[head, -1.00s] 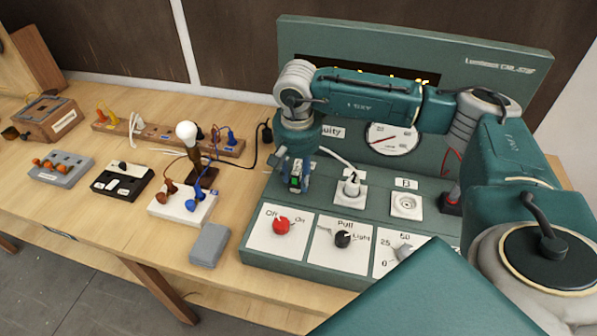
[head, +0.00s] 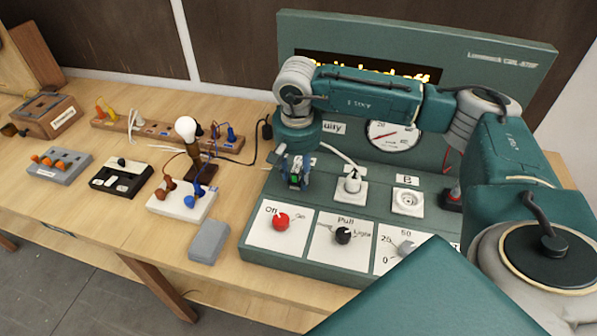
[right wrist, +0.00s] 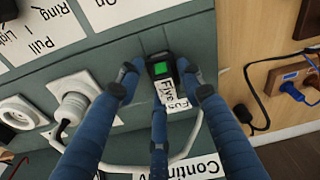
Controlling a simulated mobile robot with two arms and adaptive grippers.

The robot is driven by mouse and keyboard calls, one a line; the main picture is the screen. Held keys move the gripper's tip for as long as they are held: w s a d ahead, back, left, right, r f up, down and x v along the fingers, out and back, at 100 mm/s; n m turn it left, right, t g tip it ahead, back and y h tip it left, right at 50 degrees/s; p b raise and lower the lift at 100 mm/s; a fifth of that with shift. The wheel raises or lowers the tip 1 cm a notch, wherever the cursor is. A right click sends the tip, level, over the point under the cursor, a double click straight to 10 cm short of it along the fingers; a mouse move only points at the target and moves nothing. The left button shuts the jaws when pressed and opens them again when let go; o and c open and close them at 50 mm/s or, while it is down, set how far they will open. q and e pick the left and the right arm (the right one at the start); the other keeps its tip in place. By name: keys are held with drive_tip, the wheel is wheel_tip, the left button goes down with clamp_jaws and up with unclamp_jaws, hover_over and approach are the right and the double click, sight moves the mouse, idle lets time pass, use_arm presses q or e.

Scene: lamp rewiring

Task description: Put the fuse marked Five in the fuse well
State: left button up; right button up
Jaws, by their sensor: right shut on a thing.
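My right gripper (right wrist: 160,85) is shut on a small black piece with a green face, which I take to be the fuse marked Five (right wrist: 160,67). In the head view my right gripper (head: 295,172) is at the left part of the green panel, and the fuse's green face (head: 296,177) shows between the fingers. The fuse well is hidden or cannot be told apart behind the gripper; I cannot tell how deep the fuse sits. My left gripper is not in view.
A white plug (head: 353,183) and an empty round socket (head: 407,201) are right of the gripper. A red knob (head: 281,221) and a black knob (head: 343,235) are in front. A lamp (head: 187,133) and a grey block (head: 209,242) stand left of the panel.

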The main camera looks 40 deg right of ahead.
drive_tip(key=shift+f+b, duration=0.55)
idle(0.9)
drive_tip(key=o, duration=1.3)
drive_tip(key=shift+o, duration=0.2)
drive_tip(key=shift+r, duration=0.1)
